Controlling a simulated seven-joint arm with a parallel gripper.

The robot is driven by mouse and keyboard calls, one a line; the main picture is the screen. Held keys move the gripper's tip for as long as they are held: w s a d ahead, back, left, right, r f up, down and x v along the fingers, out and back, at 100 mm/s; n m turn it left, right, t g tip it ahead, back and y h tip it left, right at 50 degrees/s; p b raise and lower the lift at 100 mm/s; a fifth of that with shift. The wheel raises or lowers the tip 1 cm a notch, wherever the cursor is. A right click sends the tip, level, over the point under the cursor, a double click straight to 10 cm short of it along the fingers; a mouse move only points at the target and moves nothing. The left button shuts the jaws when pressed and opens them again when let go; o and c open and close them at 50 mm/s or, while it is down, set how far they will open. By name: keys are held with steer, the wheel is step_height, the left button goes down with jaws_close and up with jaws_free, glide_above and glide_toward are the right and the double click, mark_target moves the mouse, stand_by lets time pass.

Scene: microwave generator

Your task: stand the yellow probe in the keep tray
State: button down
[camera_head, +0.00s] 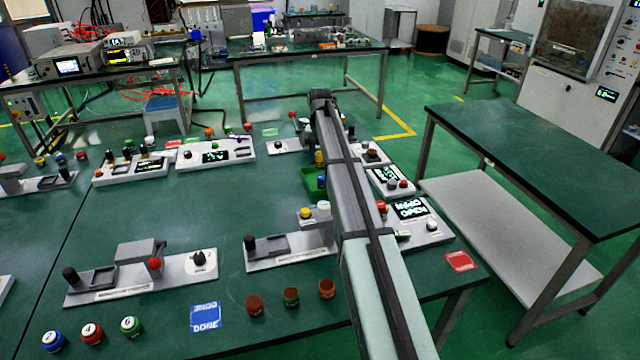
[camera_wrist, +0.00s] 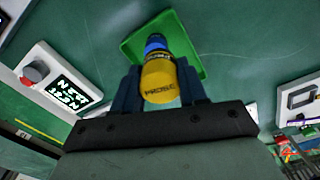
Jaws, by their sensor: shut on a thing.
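The yellow probe (camera_wrist: 159,82), with dark lettering on its side, is between the two dark fingers of my gripper (camera_wrist: 160,88) in the wrist view. My gripper is shut on it. A blue part shows at the probe's far end, over the green tray (camera_wrist: 185,22). In the head view the yellow probe (camera_head: 319,157) shows just left of my arm, above the green tray (camera_head: 311,183), which my arm partly hides. I cannot tell whether the probe touches the tray floor. My gripper's fingers are hidden behind my arm in the head view.
In the head view, a grey fixture (camera_head: 290,247) with yellow and white knobs stands nearer. Bare green table (camera_head: 225,215) lies left of the tray.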

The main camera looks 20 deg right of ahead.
steer(key=w+n, duration=0.1)
steer(key=w, duration=0.6)
steer(key=shift+n, duration=0.9)
steer(key=shift+w+d+f, duration=0.1)
steer(key=shift+d+f, duration=0.05)
steer(key=shift+f, duration=1.45)
steer(key=shift+w+d+f, duration=0.15)
steer(key=shift+f, duration=1.5)
steer(key=shift+w+d+f, duration=0.1)
steer(key=shift+d+f, duration=0.05)
steer(key=shift+f, duration=1.45)
steer(key=shift+f, duration=0.15)
steer(key=c, duration=0.6)
jaws_free()
step_height(320, 180, up, 12)
steer(key=shift+r, duration=0.15)
steer(key=shift+a, duration=0.15)
